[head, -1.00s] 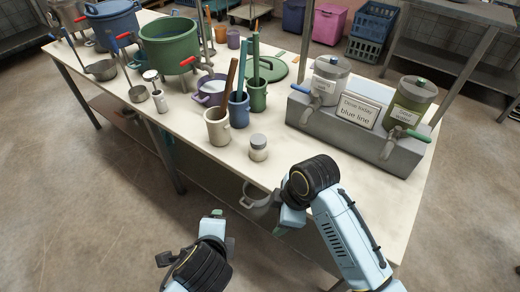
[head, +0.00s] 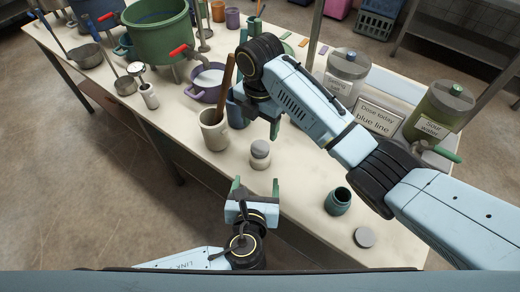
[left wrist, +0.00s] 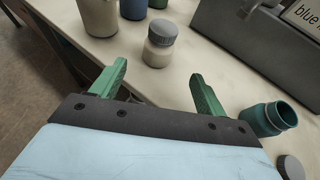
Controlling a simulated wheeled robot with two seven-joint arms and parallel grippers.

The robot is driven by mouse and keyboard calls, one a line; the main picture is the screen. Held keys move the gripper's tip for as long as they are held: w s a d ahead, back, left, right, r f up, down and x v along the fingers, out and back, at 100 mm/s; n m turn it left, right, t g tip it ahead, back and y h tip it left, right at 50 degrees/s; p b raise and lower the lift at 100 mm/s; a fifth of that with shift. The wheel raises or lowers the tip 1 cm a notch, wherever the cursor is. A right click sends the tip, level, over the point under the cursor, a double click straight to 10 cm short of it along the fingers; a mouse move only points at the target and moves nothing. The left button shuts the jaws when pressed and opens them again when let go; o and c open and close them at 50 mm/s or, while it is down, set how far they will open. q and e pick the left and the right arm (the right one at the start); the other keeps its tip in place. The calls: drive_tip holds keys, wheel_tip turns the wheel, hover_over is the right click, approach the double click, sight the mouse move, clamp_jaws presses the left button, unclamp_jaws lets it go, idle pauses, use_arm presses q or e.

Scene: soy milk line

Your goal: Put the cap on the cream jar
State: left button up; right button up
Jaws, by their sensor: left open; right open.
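A small cream-coloured jar (head: 260,160) stands upright on the table with a grey cap (head: 260,147) on its top; whether it is screwed down I cannot tell. It also shows in the left wrist view (left wrist: 156,55).
A cream mug (head: 213,135) with a brown stick and a blue mug (head: 236,116) stand left of my right gripper. A purple pot (head: 207,88) and a green pot (head: 160,40) are behind. The dispenser with its sign (head: 378,117) is partly behind my right arm.

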sight(259, 161)
use_arm(q)
drive_tip(key=x, duration=1.3)
drive_tip(key=shift+w+f, duration=0.15)
drive_tip(key=shift+f, duration=0.05)
drive_tip(key=shift+c, duration=0.4)
